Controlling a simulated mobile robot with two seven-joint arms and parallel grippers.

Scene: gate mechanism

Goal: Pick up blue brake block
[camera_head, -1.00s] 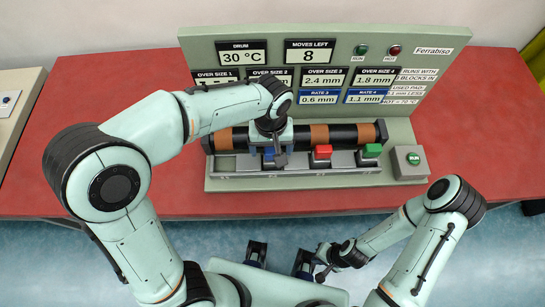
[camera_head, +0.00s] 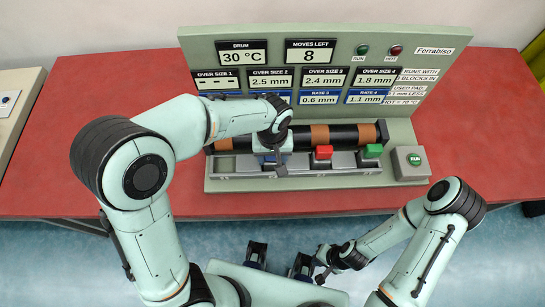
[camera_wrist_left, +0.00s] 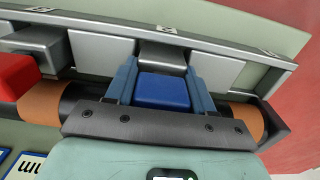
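The blue brake block (camera_wrist_left: 162,92) lies between the two fingers of my left gripper (camera_wrist_left: 162,80) in the left wrist view. The fingers straddle it closely, one on each side; I cannot tell whether they press on it. In the head view my left gripper (camera_head: 275,160) is low at the tray, and only a little blue of the block shows under it. My right gripper (camera_head: 322,268) is near the bottom of the head view, away from the bench; its fingers are too small to read.
A red block (camera_head: 324,152) and a green block (camera_head: 373,151) sit to the right along the grey tray (camera_head: 330,172). The striped drum (camera_head: 345,134) runs behind them. A RUN button box (camera_head: 410,163) stands at the right. The display panel (camera_head: 420,85) rises behind.

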